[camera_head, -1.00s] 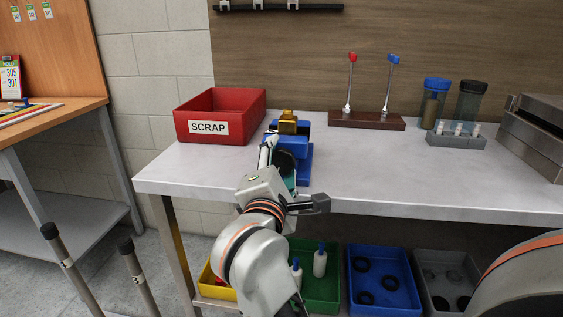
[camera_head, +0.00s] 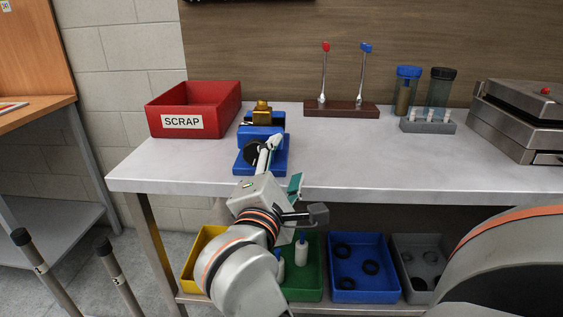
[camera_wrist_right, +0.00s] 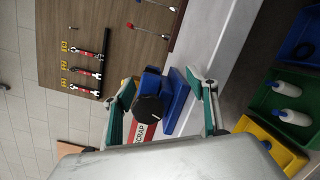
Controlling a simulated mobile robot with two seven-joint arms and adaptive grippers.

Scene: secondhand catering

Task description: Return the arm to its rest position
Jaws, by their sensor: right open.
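My right arm rises from the bottom of the head view, and its gripper (camera_head: 281,168) is at the front edge of the bench, just in front of the blue vise (camera_head: 262,133). Its fingers are apart with nothing held between them. In the right wrist view the open gripper (camera_wrist_right: 163,100) has green-padded fingers either side of the view of the vise and its round black knob (camera_wrist_right: 148,107). A brass-coloured block (camera_head: 262,117) sits at the top of the vise. My left gripper is not in view.
A red SCRAP bin (camera_head: 194,108) stands left of the vise. A wooden stand with red and blue levers (camera_head: 341,109), a grey rack (camera_head: 428,127) and a steel appliance (camera_head: 520,118) are to the right. Bins, including a blue one (camera_head: 361,290), sit below. The bench's middle right is clear.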

